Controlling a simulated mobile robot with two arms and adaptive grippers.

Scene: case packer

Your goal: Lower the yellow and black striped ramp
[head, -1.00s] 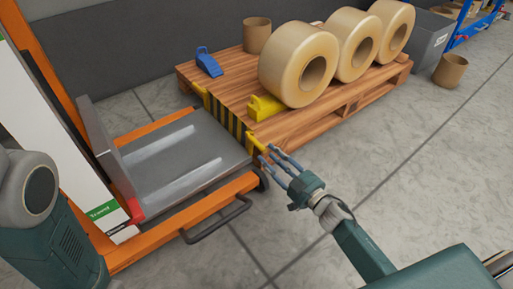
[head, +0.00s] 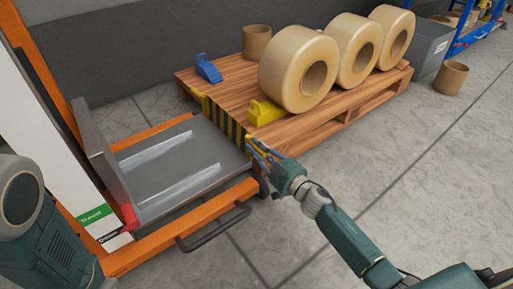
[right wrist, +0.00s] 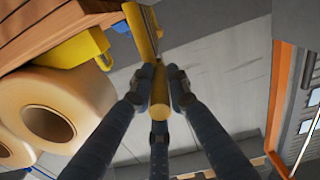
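The yellow and black striped ramp (head: 225,118) stands upright between the pallet's near left edge and the lift platform. A yellow bar-like handle at its right end is mostly hidden by my gripper in the head view. My right gripper (head: 256,148) is at this handle. In the right wrist view, the end of the yellow handle (right wrist: 160,95) lies between my right gripper's fingers (right wrist: 158,78). The fingertips are close on both sides of it, but whether they press on it is unclear. My left gripper is out of view.
The grey lift platform (head: 175,165) with an orange frame is on the left. The wooden pallet (head: 330,117) carries large tape rolls (head: 300,75), a yellow wedge (head: 264,112), a blue wedge (head: 208,68) and a cardboard tube (head: 257,42).

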